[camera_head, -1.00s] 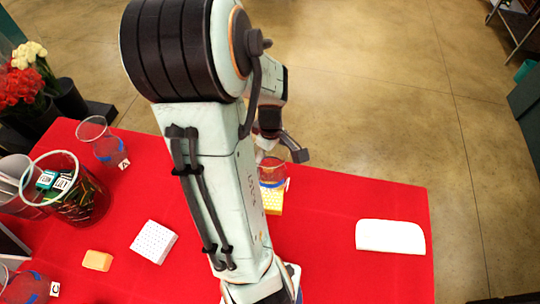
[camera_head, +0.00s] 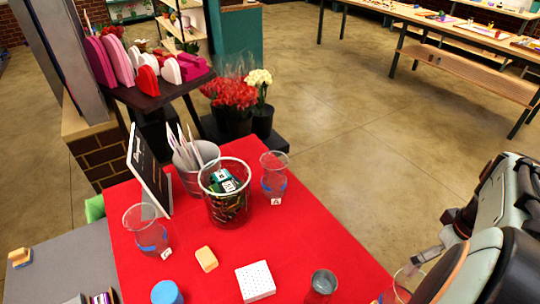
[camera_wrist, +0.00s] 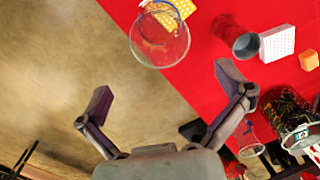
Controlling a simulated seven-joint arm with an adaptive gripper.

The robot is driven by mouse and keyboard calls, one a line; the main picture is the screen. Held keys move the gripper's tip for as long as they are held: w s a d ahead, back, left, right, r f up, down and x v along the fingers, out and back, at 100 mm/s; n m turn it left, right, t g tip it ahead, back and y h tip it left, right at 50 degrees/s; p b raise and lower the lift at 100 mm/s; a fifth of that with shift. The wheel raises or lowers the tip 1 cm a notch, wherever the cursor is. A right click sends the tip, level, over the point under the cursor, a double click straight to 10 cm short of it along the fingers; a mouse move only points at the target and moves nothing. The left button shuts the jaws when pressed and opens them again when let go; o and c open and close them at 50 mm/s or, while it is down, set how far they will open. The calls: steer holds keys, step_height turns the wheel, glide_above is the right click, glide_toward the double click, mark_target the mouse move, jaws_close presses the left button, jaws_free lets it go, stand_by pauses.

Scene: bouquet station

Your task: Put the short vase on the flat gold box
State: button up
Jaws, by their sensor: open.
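The short vase (camera_wrist: 170,52) is clear glass with a blue band, at the top of the wrist view. The flat gold box (camera_wrist: 185,7), yellow with pale dots, shows behind and under it. The vase's base appears to rest on the box, though the contact is hard to see. In the head view the vase's rim shows at the lower right, partly behind my arm; the box is hidden there. My gripper (camera_wrist: 162,80) is open and empty, its fingers apart from the vase, which lies beyond the fingertips.
A grey metal cup (camera_head: 322,285), white dotted box (camera_head: 255,281) and orange block (camera_head: 206,258) stand nearby on the red table (camera_head: 300,240). Glass vases A (camera_head: 273,182) and C (camera_head: 148,232), and a wide glass container (camera_head: 224,195), stand farther left.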

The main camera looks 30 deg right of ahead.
steer(key=shift+w, duration=0.1)
steer(key=w+a+n+y, duration=0.1)
steer(key=w+a+n, duration=0.1)
steer(key=w+a, duration=0.55)
steer(key=w+a+n, duration=0.2)
steer(key=w+a, duration=0.2)
steer(key=a, duration=0.6)
steer(key=s+a+f+n, duration=0.1)
steer(key=s+a, duration=0.2)
steer(key=a, duration=0.8)
steer(key=shift+s+n, duration=0.3)
steer(key=shift+n, duration=0.1)
